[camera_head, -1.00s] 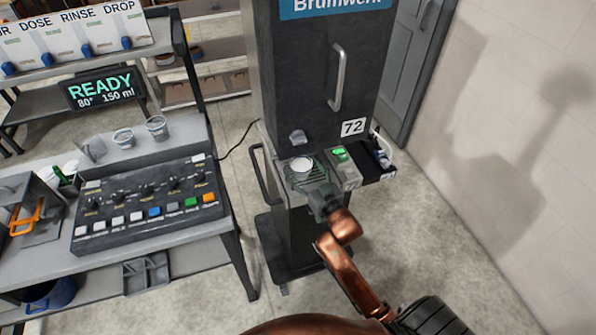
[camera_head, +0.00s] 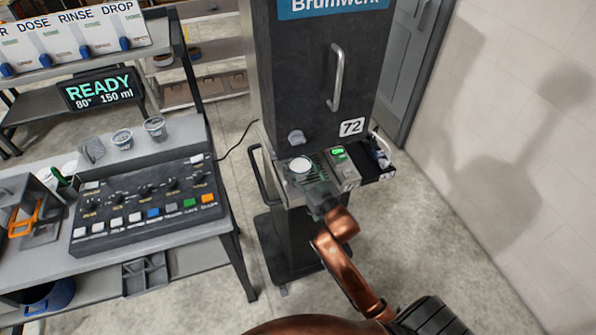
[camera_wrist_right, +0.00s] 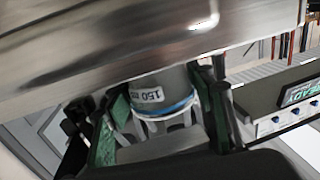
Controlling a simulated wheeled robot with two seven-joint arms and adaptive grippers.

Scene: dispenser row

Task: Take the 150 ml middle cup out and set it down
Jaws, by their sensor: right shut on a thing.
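The 150 ml cup (camera_head: 300,164) stands upright at the grate of the dispenser (camera_head: 310,90), its pale round rim showing from above. In the right wrist view the cup (camera_wrist_right: 163,92) shows a "150" label and a blue band, under a shiny metal surface. My right gripper (camera_head: 306,179) is shut on the cup, with a finger on each side of it. Whether the cup's base touches the grate is hidden. My left gripper is not in view.
A green-lit box (camera_head: 339,155) stands right beside the cup on the dispenser's shelf. To the left is a control console (camera_head: 150,200) with buttons, and small cups (camera_head: 122,138) stand behind it. A display (camera_head: 100,90) reads "READY 80° 150 ml".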

